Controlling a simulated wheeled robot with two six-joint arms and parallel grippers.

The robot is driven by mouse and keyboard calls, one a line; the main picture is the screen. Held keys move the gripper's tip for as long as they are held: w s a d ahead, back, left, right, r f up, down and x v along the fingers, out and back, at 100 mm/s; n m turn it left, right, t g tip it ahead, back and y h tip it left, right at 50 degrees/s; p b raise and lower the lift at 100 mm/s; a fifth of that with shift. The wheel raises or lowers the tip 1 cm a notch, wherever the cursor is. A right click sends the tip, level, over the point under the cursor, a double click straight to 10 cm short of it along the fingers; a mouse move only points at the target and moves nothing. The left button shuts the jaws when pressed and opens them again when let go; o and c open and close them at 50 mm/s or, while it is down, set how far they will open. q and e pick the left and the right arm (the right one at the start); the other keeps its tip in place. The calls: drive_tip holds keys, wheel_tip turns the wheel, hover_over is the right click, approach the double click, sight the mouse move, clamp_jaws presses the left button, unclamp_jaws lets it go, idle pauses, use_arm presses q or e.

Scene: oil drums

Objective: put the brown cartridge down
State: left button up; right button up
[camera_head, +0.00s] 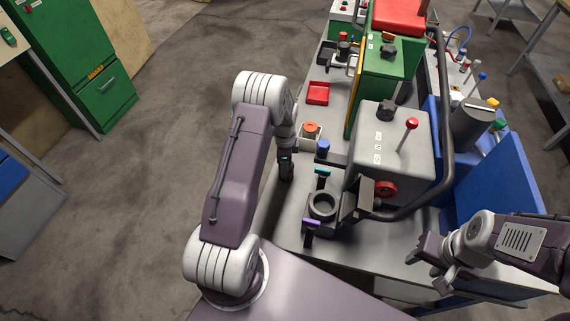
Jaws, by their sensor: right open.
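An orange-brown round piece (311,129) sits in a small white square holder (306,140) on the grey bench (285,225). I cannot tell for sure whether it is the brown cartridge, and no other clearly brown cartridge shows. My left gripper (286,172) points down at the bench's left edge, just left of and nearer than the holder. Its fingers are dark and small, so its opening and anything in it cannot be made out. My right gripper (434,270) is open and appears empty at the lower right, by the bench's front edge.
A blue-capped piece (323,147), a teal-handled piece (322,174), a dark ring (322,205) and a purple-topped piece (311,225) stand close together. A grey machine (385,150) with a red-knobbed lever is to their right. A red tray (318,93) lies farther back.

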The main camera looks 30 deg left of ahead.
use_arm(q)
drive_tip(key=o, duration=1.4)
wheel_tip(320, 180, up, 12)
drive_tip(key=shift+r, duration=0.15)
